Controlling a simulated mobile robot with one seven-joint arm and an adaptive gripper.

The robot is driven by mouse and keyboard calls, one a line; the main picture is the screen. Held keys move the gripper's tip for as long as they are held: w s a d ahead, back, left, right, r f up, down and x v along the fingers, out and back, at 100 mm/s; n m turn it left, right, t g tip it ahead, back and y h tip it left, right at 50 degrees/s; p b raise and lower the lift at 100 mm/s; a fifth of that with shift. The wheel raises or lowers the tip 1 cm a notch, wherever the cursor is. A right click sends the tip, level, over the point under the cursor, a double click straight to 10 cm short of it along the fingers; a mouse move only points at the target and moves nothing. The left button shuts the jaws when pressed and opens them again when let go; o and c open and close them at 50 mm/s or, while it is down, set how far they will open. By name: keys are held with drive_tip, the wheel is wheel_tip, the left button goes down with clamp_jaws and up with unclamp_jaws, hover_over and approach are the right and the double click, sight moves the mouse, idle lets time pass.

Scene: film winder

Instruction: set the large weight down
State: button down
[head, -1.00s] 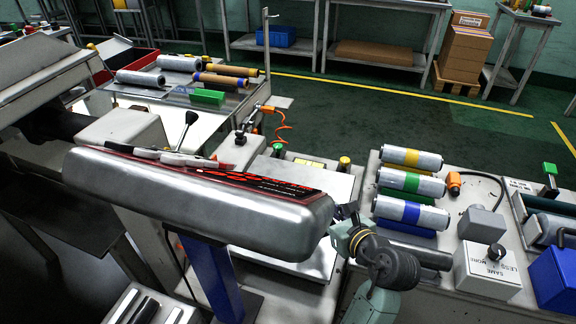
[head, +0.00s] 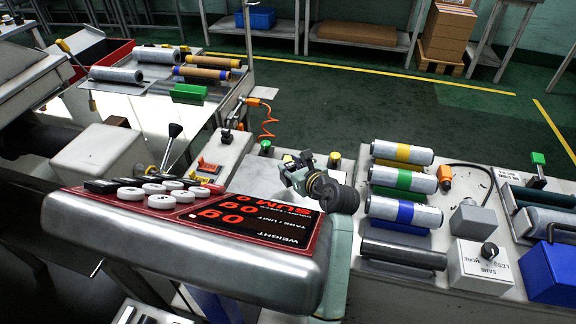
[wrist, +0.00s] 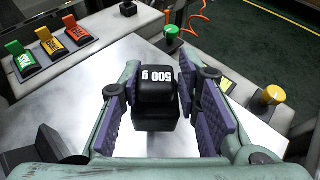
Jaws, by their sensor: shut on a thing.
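The large weight (wrist: 156,96) is a black block marked "500 g" in the wrist view. It sits between the purple finger pads of my gripper (wrist: 160,106), which is shut on it. A pale metal plate (wrist: 80,105) lies below; I cannot tell whether the weight touches it. The display shows red zeros.
Green, orange and red switches (wrist: 45,42) line the left of the plate in the wrist view, and a yellow button (wrist: 272,95) stands at its right. In the head view, several film rolls (head: 403,182) and a grey "SAME/MORE/LESS" box (head: 480,265) are at the right.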

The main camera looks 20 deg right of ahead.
drive_tip(key=shift+w, duration=1.05)
drive_tip(key=shift+w+f, duration=0.15)
drive_tip(key=shift+f, duration=0.05)
drive_tip(key=shift+f+p, duration=0.6)
drive_tip(key=shift+f, duration=1)
drive_tip(key=shift+f, duration=0.1)
drive_tip(key=c, duration=1.2)
unclamp_jaws()
drive_tip(key=b+v, duration=0.2)
drive_tip(key=v, duration=1)
drive_tip(key=shift+b, duration=0.3)
